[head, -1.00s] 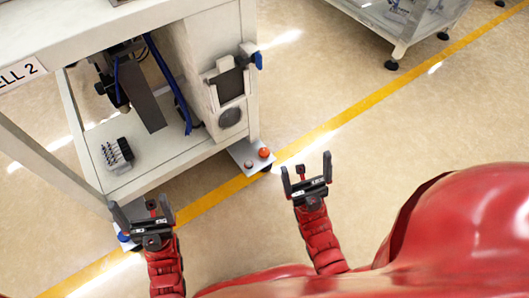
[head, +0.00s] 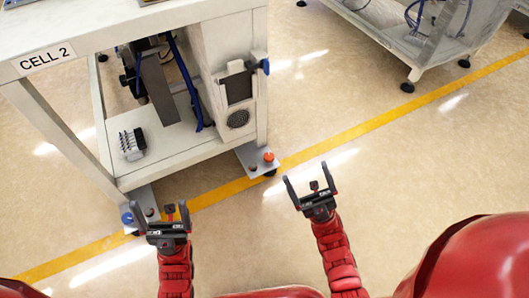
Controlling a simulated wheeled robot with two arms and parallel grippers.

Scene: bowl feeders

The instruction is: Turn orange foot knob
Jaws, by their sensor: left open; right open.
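The orange foot knob (head: 268,157) sits on a grey foot plate (head: 247,153) at the right front corner of the white CELL 2 frame (head: 192,155). My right gripper (head: 308,183) is open and empty, to the right of and nearer than the orange knob, apart from it in the picture. My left gripper (head: 160,217) is open and empty, close to a blue foot knob (head: 127,218) at the frame's left front corner. Whether it touches that knob or its plate I cannot tell.
A small dark knob (head: 252,168) is beside the orange one. The frame's lower shelf holds a small grey part block (head: 132,143). A yellow floor line (head: 345,135) passes by the feet. The floor between is clear.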

